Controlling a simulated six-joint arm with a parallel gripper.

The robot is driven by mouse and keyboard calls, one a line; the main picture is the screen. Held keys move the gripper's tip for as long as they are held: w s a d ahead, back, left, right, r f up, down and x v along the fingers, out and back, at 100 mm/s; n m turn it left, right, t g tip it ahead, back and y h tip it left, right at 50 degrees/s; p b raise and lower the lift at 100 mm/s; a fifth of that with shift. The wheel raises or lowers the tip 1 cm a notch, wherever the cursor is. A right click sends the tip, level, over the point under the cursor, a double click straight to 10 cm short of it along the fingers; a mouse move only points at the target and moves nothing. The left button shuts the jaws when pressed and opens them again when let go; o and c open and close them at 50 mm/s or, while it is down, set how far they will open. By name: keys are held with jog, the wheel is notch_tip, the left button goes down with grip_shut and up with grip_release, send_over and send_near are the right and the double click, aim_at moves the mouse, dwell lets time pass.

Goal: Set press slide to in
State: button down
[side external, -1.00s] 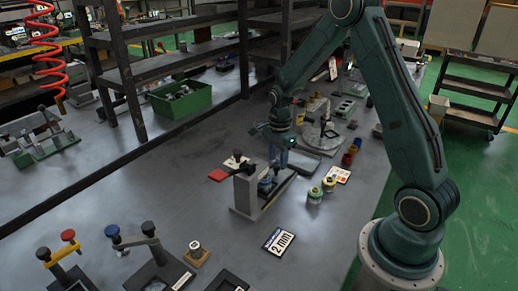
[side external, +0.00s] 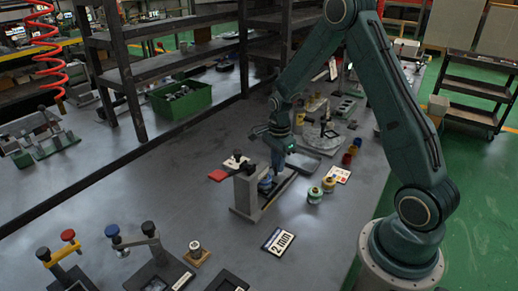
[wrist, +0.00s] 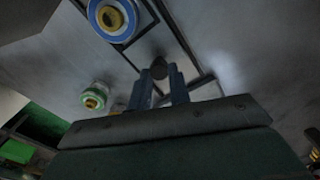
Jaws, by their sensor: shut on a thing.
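The press (side external: 246,196) is a grey upright block with a rail running back to the right, in the middle of the bench. A blue-rimmed round part with a brass centre (wrist: 112,18) sits at the press; it also shows in the side view (side external: 265,183), close to the upright. My gripper (side external: 276,170) reaches down over the rail, just beyond the blue part. In the wrist view, its blue fingers (wrist: 166,82) are shut on a small dark knob (wrist: 159,68), apparently that of the press slide. The fingers hide most of the slide.
Green- and yellow-topped round parts (side external: 315,195) stand right of the press. A red pad (side external: 218,175) and a dark-knobbed part (side external: 236,160) are close on its left. A "2 mm" card (side external: 278,241) lies in front.

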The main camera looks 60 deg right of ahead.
jog(key=shift+a, duration=2.25)
jog(key=c, duration=1.3)
grip_release()
jog(key=shift+r, duration=0.15)
jog(key=shift+r, duration=0.45)
notch_tip(320, 180, up, 13)
jog(key=shift+f, duration=0.15)
